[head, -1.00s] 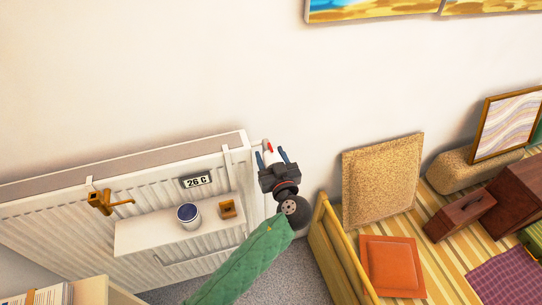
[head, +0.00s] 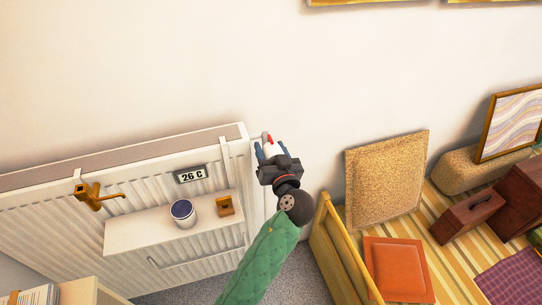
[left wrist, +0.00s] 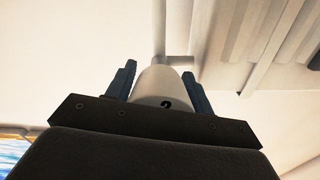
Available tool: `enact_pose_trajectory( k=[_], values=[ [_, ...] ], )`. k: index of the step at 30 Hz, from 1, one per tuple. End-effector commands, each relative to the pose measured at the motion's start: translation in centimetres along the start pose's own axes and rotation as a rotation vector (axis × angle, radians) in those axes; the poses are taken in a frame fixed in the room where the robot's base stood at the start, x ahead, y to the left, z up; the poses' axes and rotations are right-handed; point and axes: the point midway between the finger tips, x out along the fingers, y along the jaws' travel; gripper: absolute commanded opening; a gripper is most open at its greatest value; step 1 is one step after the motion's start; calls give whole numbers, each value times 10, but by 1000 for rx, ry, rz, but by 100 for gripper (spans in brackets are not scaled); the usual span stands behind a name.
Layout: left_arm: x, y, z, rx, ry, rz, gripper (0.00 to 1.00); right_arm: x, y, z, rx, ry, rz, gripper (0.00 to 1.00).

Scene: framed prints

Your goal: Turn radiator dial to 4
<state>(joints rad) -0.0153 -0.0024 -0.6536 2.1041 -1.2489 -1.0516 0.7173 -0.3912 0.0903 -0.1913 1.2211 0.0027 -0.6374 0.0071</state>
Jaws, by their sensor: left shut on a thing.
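The radiator dial (head: 269,146) is a white knob with a red mark, at the right end of the white radiator (head: 170,153). In the left wrist view the dial (left wrist: 161,84) is a pale cylinder between the fingers, with a dark figure that looks like a 2 on its near end. My left gripper (head: 269,151) is shut on the dial, with one blue finger on each side; the fingers also show in the left wrist view (left wrist: 160,85). The rest of the dial's scale cannot be read. My right gripper is not in view.
A display reading 26 C (head: 190,174) is on the radiator. A shelf (head: 150,236) on its front holds a cup (head: 183,214) and a small orange-brown box (head: 225,205). A yellow wooden frame (head: 340,250) stands right of my arm.

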Motion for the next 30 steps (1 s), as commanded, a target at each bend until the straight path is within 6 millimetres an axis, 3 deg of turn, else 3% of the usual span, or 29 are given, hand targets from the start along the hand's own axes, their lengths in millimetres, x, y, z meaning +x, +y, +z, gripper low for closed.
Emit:
enact_pose_trajectory(
  k=[7, 15, 30],
  values=[
    [0, -1, 0, 125, 0, -1, 30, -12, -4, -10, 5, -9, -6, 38],
    [0, -2, -2, 350, 0, 0, 30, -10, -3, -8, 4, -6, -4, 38],
    [0, -2, -3, 651, 1, -1, 30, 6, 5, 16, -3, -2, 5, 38]
  ],
)
